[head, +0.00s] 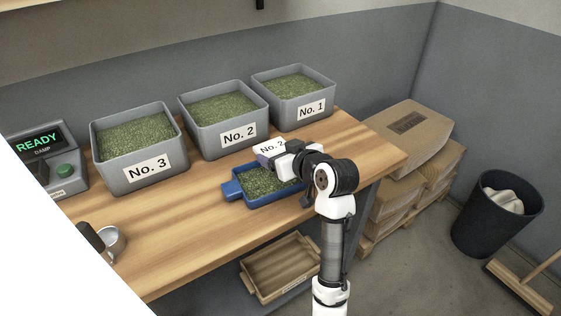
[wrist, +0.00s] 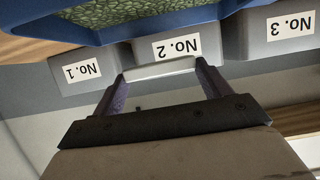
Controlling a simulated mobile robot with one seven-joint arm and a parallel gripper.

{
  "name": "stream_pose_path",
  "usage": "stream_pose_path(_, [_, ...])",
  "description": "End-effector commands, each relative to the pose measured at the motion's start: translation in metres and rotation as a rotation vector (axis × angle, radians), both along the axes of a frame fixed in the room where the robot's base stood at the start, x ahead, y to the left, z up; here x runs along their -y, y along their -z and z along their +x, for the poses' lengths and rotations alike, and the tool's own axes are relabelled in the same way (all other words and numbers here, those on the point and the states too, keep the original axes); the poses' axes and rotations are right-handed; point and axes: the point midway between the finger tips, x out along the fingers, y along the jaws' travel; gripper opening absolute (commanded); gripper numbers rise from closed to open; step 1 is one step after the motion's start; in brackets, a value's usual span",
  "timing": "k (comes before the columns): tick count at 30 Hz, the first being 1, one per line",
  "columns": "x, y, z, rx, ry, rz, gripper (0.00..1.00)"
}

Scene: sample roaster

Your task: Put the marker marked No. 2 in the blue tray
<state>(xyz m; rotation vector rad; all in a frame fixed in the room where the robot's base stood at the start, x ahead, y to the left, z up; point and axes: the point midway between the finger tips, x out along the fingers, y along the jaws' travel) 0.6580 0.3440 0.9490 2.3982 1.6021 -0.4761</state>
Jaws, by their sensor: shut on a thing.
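The white No. 2 marker (head: 270,147) is in my gripper (head: 280,160), above the back part of the blue tray. In the wrist view the marker (wrist: 160,69) shows as a pale strip between the two fingertips of my gripper (wrist: 161,76). The blue tray (head: 231,190) lies on the wooden bench with green beans in it and a tab at its left. Its rim (wrist: 100,36) crosses the top of the wrist view. My gripper and arm hide the right part of the tray in the head view. I see no contact between marker and tray.
Grey bins labelled No. 3 (head: 118,180), No. 2 (head: 212,147) and No. 1 (head: 298,119) stand behind the tray, full of green beans. A machine reading READY (head: 66,187) and a metal cup (head: 113,243) are at left. Bench surface is clear left of the tray.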

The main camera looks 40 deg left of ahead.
Motion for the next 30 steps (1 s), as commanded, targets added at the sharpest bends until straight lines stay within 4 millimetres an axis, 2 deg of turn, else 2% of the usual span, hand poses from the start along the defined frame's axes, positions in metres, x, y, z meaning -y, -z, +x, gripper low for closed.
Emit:
stream_pose_path(6, [0.0,0.03,0.0,-0.005,0.001,0.0,0.54])
stream_pose_path(24, [0.0,0.042,0.0,-0.001,0.0,0.0,0.54])
stream_pose_path(25, [0.0,0.042,0.0,-0.001,0.0,0.0,0.78])
stream_pose_path(30, [0.0,0.041,0.0,-0.001,0.0,0.0,0.98])
